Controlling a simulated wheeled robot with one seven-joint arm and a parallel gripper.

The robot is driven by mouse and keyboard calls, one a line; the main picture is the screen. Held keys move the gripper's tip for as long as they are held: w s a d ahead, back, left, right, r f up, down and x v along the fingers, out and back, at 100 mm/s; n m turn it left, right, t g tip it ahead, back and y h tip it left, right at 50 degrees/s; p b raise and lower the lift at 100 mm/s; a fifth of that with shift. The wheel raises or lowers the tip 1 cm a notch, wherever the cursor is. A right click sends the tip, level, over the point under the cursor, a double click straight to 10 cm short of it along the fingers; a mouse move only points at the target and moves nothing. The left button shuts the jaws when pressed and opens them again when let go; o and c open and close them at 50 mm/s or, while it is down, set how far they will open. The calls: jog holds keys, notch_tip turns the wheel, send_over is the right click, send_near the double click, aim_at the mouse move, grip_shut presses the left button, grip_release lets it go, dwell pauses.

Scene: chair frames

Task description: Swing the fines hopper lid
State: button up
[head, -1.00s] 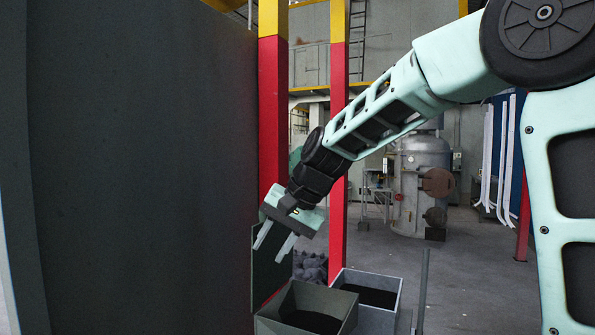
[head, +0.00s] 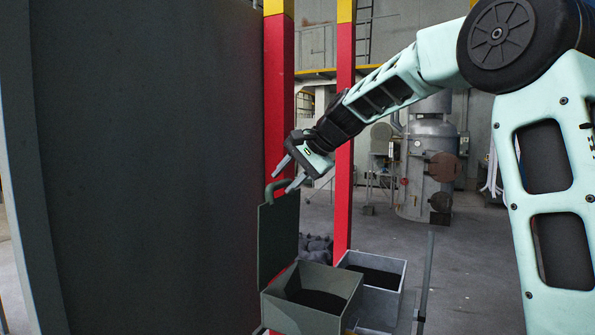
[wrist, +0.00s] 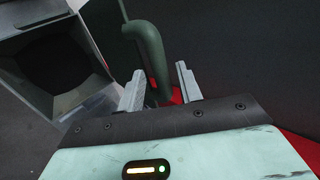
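The fines hopper (head: 330,316) is an open grey box with dark material inside; it also shows in the wrist view (wrist: 88,100). Its dark grey lid (head: 278,238) stands upright at the hopper's left side. A curved handle (head: 270,191) rises at the lid's top edge and shows as a thick bent bar in the wrist view (wrist: 151,55). My gripper (head: 285,175) is open at handle height. In the wrist view the handle lies between the fingertips (wrist: 160,76), closer to the left finger. I cannot tell whether they touch.
A second grey bin (head: 392,262) with dark contents stands behind and right of the hopper. Red and yellow posts (head: 345,130) rise behind. A large dark panel (head: 150,160) fills the left. A thin grey post (head: 426,270) stands right of the bins.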

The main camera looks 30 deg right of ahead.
jog(key=shift+x, duration=0.85)
grip_shut()
jog(key=shift+f, duration=0.1)
